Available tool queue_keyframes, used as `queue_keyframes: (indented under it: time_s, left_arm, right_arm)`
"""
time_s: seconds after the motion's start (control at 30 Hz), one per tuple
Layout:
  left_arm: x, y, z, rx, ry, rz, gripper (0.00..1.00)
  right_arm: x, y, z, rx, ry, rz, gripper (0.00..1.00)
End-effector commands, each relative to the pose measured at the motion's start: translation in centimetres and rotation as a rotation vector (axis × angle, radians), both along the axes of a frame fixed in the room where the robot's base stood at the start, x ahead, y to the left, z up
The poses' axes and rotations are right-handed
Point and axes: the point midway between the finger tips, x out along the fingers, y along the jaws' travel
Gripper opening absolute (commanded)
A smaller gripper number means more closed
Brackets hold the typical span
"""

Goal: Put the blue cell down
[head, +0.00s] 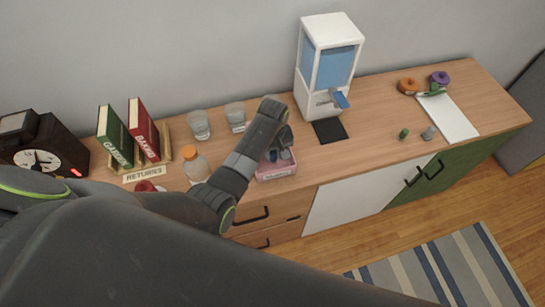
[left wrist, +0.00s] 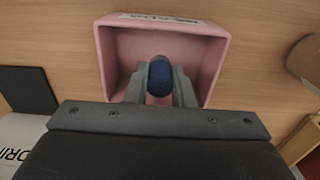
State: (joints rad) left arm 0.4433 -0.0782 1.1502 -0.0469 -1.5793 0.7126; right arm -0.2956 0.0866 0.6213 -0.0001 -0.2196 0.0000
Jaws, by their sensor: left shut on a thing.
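A dark blue cell (left wrist: 160,76) shows end-on in the left wrist view, between the fingers of my left gripper (left wrist: 160,90), which is shut on it. In that view the cell is over the opening of a pink open box (left wrist: 216,65). The pink box also shows in the head view (head: 277,174), near the front edge of the cabinet top, with my left gripper (head: 280,150) over it. My arm hides part of the box, and I cannot tell whether the cell touches its floor. My right gripper is out of view.
Two glasses (head: 199,125) stand behind the box, and an orange-capped bottle (head: 196,164) is to its left. A white water dispenser (head: 304,80) with a black mat (head: 330,130) is to the right. Small green (head: 403,133) and grey (head: 429,133) pieces lie farther right by a white sheet (head: 449,118).

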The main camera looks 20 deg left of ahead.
Motion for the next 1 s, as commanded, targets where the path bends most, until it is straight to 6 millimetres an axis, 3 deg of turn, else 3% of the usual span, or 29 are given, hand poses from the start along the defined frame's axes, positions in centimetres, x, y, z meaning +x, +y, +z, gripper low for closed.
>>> queue_keyframes:
  time_s: [0.23,0.67,0.7,0.8,1.0]
  left_arm:
    - [0.0,0.0,-2.6,0.0,0.001,0.0,0.0]
    - [0.0,0.0,-3.3,0.0,0.0,0.0,0.0]
    - [0.0,0.0,-3.1,0.0,0.0,0.0,0.27]
    - [0.0,0.0,-3.1,0.0,0.0,0.001,0.4]
    - [0.0,0.0,-3.1,0.001,0.001,0.0,0.43]
  right_arm:
    - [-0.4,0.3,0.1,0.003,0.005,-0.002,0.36]
    - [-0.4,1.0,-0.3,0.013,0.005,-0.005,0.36]
    - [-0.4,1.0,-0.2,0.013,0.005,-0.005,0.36]
    - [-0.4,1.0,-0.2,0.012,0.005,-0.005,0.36]
    - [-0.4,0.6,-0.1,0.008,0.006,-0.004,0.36]
